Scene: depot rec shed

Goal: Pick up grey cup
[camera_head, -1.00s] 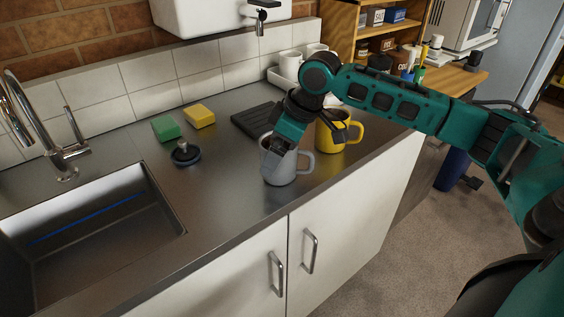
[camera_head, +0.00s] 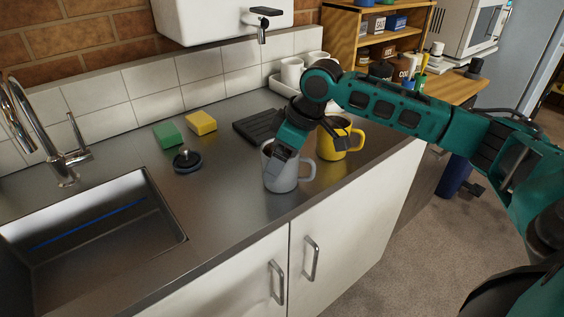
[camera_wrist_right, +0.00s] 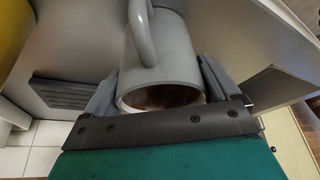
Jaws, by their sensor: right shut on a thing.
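The grey cup (camera_head: 281,178) stands upright on the steel counter, near its front edge, with its handle to the right. My right gripper (camera_head: 277,153) reaches down over the cup's rim in the head view. In the right wrist view the grey cup (camera_wrist_right: 172,62) lies between the two fingers of the gripper (camera_wrist_right: 160,88), one on each side of it. The gripper is shut on it. Something brown shows inside the cup. I cannot see clear space under the cup. My left gripper is not in view.
A yellow mug (camera_head: 334,145) stands close behind the grey cup to the right. A dark ridged mat (camera_head: 258,126), green sponge (camera_head: 167,135), yellow sponge (camera_head: 201,123) and black sink plug (camera_head: 187,161) lie on the counter. The sink (camera_head: 95,235) is at left.

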